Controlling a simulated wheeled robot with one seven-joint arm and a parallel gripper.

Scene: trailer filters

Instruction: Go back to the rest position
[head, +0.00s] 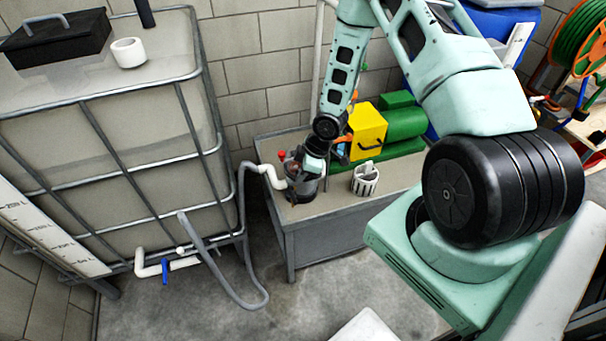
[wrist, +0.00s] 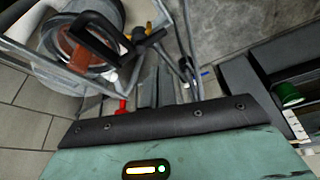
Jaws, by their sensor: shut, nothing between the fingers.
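My arm reaches from the upper right down to the bench (head: 345,205) in the head view. My gripper (head: 313,165) is at the arm's lower end, small and partly lost against a dark round canister (head: 300,187) on the bench. I cannot tell from this view whether they touch. In the wrist view the fingers of my gripper (wrist: 157,88) show just past the black edge strip of the hand. They are shut and hold nothing. A round grey vessel with a black handle (wrist: 92,35) shows at the upper left there.
A large caged tank (head: 110,140) stands left of the bench, with a grey hose (head: 245,215) looping between them. A white slotted basket (head: 365,180), a yellow box (head: 367,130) and a green machine (head: 404,122) are on the bench. A block wall is behind. Floor shows in front.

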